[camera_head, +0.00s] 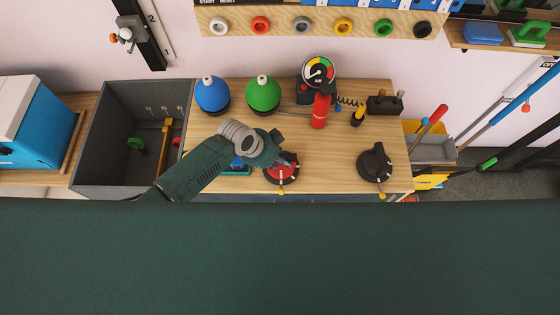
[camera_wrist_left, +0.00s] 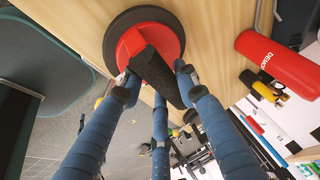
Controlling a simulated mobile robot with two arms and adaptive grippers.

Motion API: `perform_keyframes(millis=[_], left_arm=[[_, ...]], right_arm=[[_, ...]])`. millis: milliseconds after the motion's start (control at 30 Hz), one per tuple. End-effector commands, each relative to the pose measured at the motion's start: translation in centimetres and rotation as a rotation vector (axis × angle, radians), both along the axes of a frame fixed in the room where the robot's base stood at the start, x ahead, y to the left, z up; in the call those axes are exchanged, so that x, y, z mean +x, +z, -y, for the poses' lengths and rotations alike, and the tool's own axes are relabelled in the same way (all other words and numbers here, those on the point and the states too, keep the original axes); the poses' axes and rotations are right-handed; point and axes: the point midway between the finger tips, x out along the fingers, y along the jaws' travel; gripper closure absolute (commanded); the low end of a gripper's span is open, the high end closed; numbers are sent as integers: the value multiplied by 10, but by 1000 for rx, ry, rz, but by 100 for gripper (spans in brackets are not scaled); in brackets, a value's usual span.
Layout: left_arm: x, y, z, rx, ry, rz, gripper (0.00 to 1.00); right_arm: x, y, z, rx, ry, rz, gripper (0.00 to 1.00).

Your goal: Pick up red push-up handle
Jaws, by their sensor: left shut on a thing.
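The red push-up handle (camera_head: 277,173), a red round piece with a black rim, stands at the front edge of the wooden table (camera_head: 330,150), right of the middle of my left arm. In the left wrist view the red push-up handle (camera_wrist_left: 165,28) fills the top, with its black grip bar between my fingers. My left gripper (camera_head: 287,161) is at the handle and shut on it; it also shows in the left wrist view (camera_wrist_left: 158,82). The gripper partly covers the handle in the head view. My right gripper is not in view.
A similar black handle (camera_head: 376,163) stands to the right. Blue (camera_head: 212,94) and green (camera_head: 263,93) balls, a red cylinder (camera_head: 320,110) and a gauge (camera_head: 318,71) stand behind. A grey crate (camera_head: 90,150) is at the left. The table between the handles is clear.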

Motion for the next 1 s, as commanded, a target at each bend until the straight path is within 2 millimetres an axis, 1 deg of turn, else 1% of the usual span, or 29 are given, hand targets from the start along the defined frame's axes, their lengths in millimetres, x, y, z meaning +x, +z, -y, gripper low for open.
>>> perform_keyframes(millis=[33, 167, 400, 500, 600, 700, 800, 1000], left_arm=[[3, 11, 2, -6, -1, 10, 100], [4, 37, 2, -7, -2, 12, 100], [4, 103, 1, -6, -2, 13, 100], [3, 129, 2, -6, -3, 13, 100], [3, 150, 1, -6, -2, 12, 100], [2, 167, 1, -4, -2, 10, 100], [2, 178, 1, -5, -1, 8, 100], [2, 189, 1, -4, 0, 5, 100]], right_arm=[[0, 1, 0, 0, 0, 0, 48], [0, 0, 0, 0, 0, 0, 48], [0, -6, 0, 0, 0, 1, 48], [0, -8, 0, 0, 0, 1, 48], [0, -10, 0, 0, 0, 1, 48], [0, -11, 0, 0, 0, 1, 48], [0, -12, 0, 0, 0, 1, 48], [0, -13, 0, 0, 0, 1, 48]])
